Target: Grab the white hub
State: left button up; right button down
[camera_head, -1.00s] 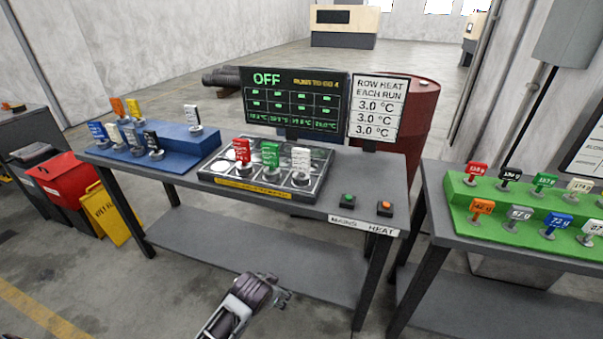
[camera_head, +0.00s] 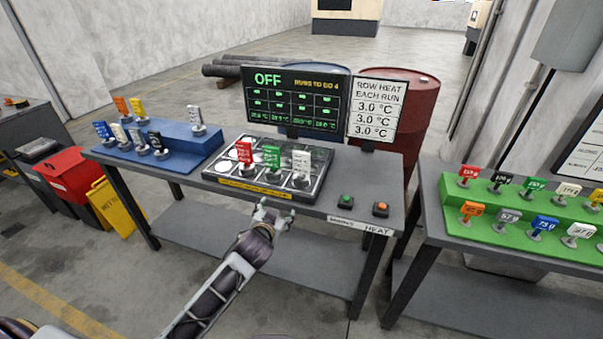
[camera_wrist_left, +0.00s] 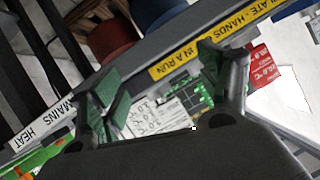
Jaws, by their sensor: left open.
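Several tagged hubs are in view, and more than one is white. One white hub (camera_head: 301,165) stands upright at the right of the front row on the black tray (camera_head: 222,180), beside a green hub (camera_head: 271,158) and a red hub (camera_head: 244,154). Another white hub (camera_head: 196,118) stands on the raised blue step (camera_head: 180,140). My left gripper (camera_head: 271,210) is open and empty, in front of the table's front edge and below the tray in the picture. In the left wrist view its fingers (camera_wrist_left: 160,88) are apart, with a red tag (camera_wrist_left: 262,62) beyond them. My right gripper is not in view.
A dark display (camera_head: 292,103) reading OFF and a heat sign (camera_head: 376,108) stand behind the tray. Green (camera_head: 346,201) and orange (camera_head: 381,208) buttons sit at the table's right. A second table holds a green stepped rack (camera_head: 485,220) with several hubs.

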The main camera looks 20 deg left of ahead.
aim_at(301, 159)
pick_arm(q)
jog(key=w+d+r+n+t+h, duration=0.1)
jog(key=r+t, duration=0.1)
jog(key=r, duration=0.3)
jog(key=w+d+r+t+h, duration=0.1)
jog(key=d+r+t, duration=0.1)
jog(key=r, duration=0.4)
jog(key=shift+w+d+n+t+p, duration=0.3)
jog(key=shift+n+t+p, duration=0.1)
jog(key=shift+t, duration=0.1)
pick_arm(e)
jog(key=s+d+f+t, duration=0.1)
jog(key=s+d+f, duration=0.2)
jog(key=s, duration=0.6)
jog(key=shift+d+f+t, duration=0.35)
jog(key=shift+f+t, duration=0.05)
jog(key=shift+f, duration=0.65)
pick_arm(q)
jog(key=shift+r, duration=0.1)
jog(key=shift+w+d+p, duration=0.15)
jog(key=shift+w+p, duration=0.2)
jog(key=shift+w, duration=3.9)
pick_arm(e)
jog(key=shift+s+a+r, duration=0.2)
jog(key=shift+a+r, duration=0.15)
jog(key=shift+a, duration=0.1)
pick_arm(q)
jog(key=shift+w, duration=0.15)
